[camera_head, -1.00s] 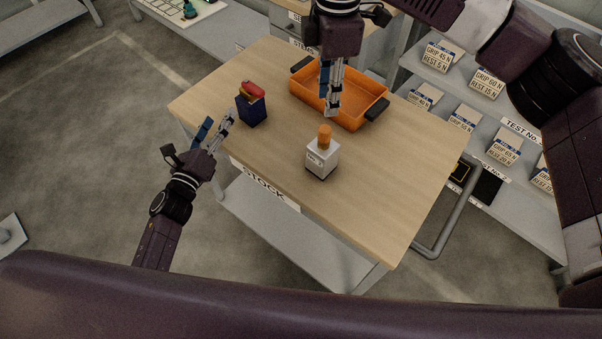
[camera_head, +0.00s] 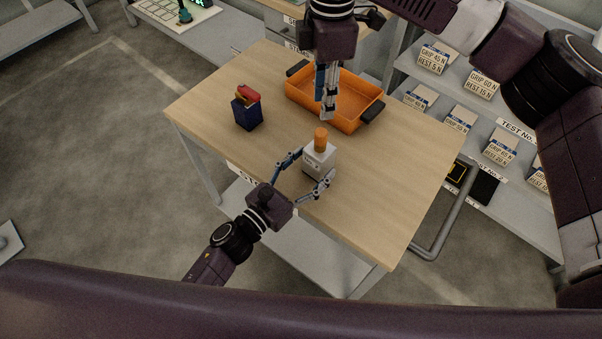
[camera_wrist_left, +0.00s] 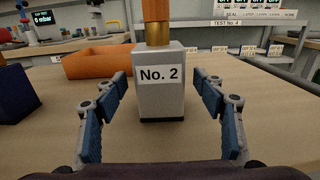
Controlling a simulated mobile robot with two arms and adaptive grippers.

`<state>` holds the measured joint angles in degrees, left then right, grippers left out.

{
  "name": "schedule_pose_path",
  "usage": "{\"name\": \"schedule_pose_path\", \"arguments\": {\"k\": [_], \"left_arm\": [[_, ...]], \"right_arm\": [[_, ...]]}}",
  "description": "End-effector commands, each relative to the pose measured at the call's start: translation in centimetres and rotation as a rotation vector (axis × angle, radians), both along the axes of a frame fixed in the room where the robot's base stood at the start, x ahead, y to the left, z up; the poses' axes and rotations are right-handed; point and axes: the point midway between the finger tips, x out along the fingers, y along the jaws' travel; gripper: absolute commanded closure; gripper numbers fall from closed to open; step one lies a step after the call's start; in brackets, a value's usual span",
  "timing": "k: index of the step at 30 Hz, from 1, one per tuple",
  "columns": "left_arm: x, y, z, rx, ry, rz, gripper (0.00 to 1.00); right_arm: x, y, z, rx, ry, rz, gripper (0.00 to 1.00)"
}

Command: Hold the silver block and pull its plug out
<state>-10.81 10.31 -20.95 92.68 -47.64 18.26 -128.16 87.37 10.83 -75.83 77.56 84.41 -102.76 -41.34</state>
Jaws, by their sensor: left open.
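The silver block (camera_head: 319,163) stands upright on the table, with an orange plug (camera_head: 320,138) sticking up from its top. In the left wrist view the block (camera_wrist_left: 160,105) carries a "No. 2" label, and the plug (camera_wrist_left: 156,12) has a brass-coloured collar and is cut off by the top edge. My left gripper (camera_head: 309,168) is open, with a finger on each side of the block's near part. In the left wrist view gaps show between its fingers (camera_wrist_left: 163,88) and the block. My right gripper (camera_head: 328,114) points down above and behind the plug, apart from it; its finger opening is unclear.
An orange tray (camera_head: 350,122) with black handles lies behind the block. A dark blue block (camera_head: 247,113) with a red top stands at left on the wooden table (camera_head: 385,190). Shelves with labelled cards (camera_head: 482,84) stand at right. The table's right part is clear.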

Motion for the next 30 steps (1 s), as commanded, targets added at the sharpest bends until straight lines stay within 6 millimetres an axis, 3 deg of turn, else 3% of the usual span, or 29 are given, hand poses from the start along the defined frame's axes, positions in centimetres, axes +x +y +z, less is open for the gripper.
{"name": "schedule_pose_path", "arguments": {"k": [6,17,30], "left_arm": [[2.1,-1.5,0.0,-0.001,0.0,0.0,0.36],[2.5,-1.8,0.0,0.0,0.001,0.001,0.36],[2.5,-1.7,0.0,0.0,0.001,0.001,0.84]], "right_arm": [[0.0,0.0,0.0,0.0,0.0,0.0,0.71],[0.0,0.0,0.0,0.0,0.0,0.0,0.71],[0.0,0.0,0.0,0.0,0.0,0.0,0.71]]}}
